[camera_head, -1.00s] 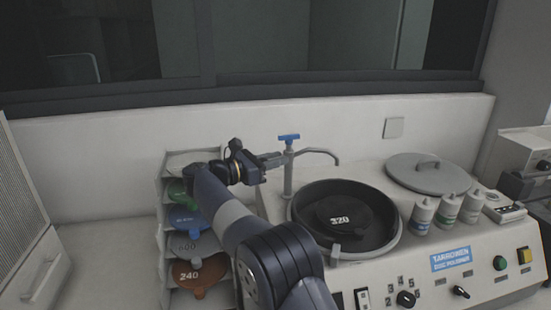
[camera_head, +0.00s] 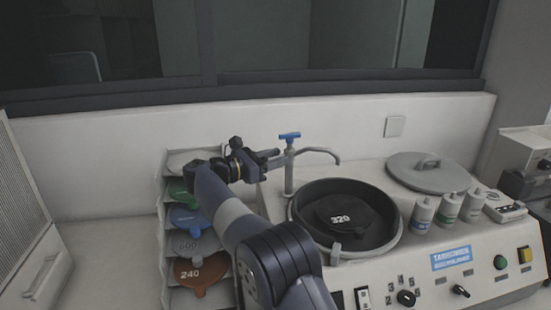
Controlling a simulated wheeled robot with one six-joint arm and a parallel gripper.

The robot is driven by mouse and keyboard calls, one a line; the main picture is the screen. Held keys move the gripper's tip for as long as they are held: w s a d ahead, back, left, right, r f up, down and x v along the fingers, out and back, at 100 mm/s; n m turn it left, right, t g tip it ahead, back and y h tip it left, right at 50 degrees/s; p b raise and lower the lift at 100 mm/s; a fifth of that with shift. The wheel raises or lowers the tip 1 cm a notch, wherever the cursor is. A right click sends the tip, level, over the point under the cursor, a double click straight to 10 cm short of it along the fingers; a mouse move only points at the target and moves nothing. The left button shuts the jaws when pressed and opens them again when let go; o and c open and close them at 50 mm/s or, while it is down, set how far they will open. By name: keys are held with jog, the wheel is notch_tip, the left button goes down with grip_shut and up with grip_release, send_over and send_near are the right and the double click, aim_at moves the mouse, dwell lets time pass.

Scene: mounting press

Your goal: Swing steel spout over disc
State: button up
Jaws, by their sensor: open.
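The steel spout (camera_head: 322,151) is a thin curved tube with a blue T-handle (camera_head: 289,136) on top of its upright post (camera_head: 288,175). The spout points right, and its bent tip hangs near the back edge of the bowl (camera_head: 393,240). The black disc (camera_head: 349,221) marked 320 lies inside the bowl. My gripper (camera_head: 275,160) is open at the left side of the post, just below the blue handle. I cannot tell whether its fingers touch the post.
A rack (camera_head: 162,240) of coloured discs stands left of the polisher. A round grey lid (camera_head: 428,176) lies at the back right. Several bottles (camera_head: 447,210) stand right of the bowl. The wall is close behind the spout.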

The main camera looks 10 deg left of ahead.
jog(key=shift+a, duration=0.1)
jog(key=b+v, duration=0.2)
jog(key=v, duration=0.8)
jog(key=shift+s+a, duration=0.25)
